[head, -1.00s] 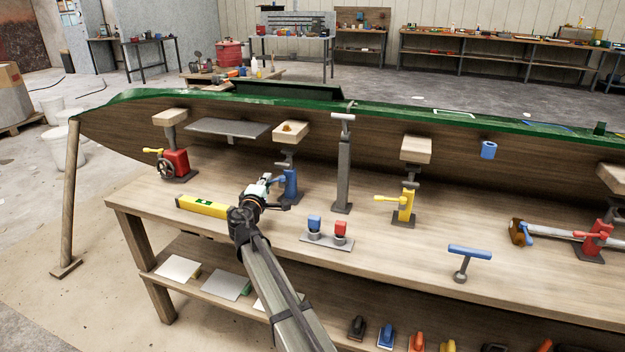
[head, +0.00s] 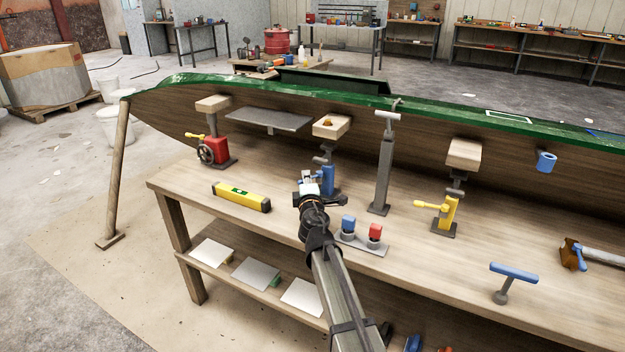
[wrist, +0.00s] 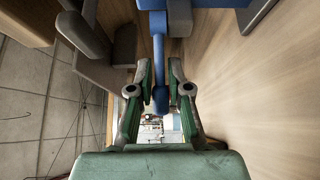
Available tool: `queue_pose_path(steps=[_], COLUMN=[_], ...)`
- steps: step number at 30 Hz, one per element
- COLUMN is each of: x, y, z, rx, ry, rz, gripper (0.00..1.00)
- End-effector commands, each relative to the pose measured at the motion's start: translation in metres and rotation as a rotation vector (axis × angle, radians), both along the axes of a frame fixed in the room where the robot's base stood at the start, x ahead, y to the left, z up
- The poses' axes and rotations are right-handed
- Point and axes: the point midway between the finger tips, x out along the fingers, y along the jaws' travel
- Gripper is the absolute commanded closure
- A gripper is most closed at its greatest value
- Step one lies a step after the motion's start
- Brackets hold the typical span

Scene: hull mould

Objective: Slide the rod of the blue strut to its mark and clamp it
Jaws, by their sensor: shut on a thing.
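The blue strut (head: 328,182) stands upright on the bench under the hull. Its grey rod (head: 323,159) rises from the blue body to a wooden pad (head: 332,125) beneath the hull. My gripper (head: 311,180) is at the strut's near left side. In the wrist view, the strut's blue lever (wrist: 158,50) hangs between my fingers (wrist: 159,80), and they are shut on it. The blue body (wrist: 205,18) is just beyond the fingertips. The gripper partly hides the strut and lever in the head view. I cannot make out the rod's mark.
A yellow level (head: 240,196) lies left of my gripper. A plate with a blue and a red knob (head: 362,243) is close on the right. A grey post (head: 383,170), a yellow strut (head: 445,213) and a red strut (head: 216,150) stand along the bench. A blue T-handle (head: 514,274) is at the right.

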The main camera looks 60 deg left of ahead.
Motion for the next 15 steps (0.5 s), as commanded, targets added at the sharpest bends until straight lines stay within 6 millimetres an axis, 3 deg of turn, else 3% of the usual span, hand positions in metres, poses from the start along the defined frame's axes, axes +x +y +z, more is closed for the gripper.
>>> queue_pose_path(steps=[5,6,8,15], x=[0.0003,0.0003,0.0003,0.0004], y=[0.0006,0.0006,0.0006,0.0003], z=[-0.0002,-0.0002,-0.0002,-0.0001], rx=[-0.001,-0.001,-0.001,0.0], ry=[-0.002,-0.002,-0.002,-0.001], rz=[0.0,0.0,0.0,-0.001], gripper=[1.0,0.76,0.56,0.56])
